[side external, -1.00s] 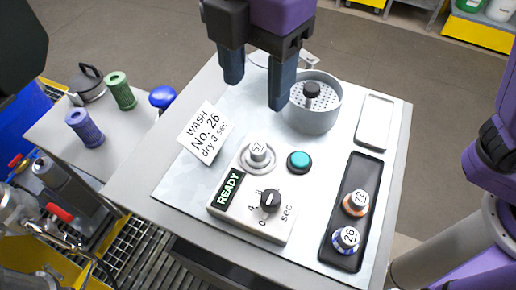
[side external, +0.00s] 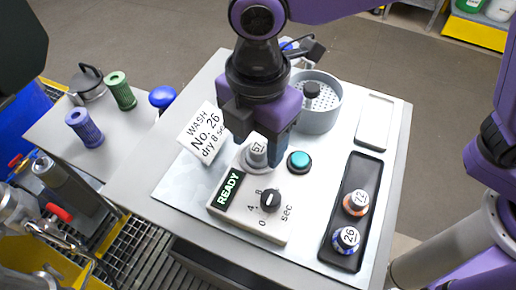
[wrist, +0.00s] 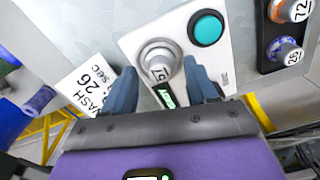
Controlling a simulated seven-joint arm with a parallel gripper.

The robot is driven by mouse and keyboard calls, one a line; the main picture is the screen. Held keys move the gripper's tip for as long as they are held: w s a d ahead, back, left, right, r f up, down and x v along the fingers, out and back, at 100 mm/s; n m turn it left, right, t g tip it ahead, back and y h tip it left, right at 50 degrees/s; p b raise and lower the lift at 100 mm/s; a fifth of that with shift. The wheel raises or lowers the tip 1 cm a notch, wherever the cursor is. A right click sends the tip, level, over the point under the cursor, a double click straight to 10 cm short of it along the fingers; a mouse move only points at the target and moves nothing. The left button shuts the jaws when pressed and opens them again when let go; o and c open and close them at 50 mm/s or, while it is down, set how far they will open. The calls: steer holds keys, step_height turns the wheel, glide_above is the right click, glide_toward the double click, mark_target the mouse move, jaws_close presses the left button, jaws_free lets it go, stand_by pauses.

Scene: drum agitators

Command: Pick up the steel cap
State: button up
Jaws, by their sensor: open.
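In the wrist view the fingers (wrist: 160,72) lie to the left and right of the cap, with gaps visible on both sides. I cannot tell whether the fingertips are down level with its body. One finger partly hides the cap in the side view.
A teal button (side external: 299,161) and a black dial (side external: 270,199) are close by. A sign reading "WASH No. 26" (side external: 205,133) stands at left. A perforated steel bowl (side external: 318,115) is behind. A black tray (side external: 340,240) holds orange 72 and blue 26 pieces at right.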

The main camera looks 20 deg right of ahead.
steer(key=shift+f, duration=0.15)
jaws_close()
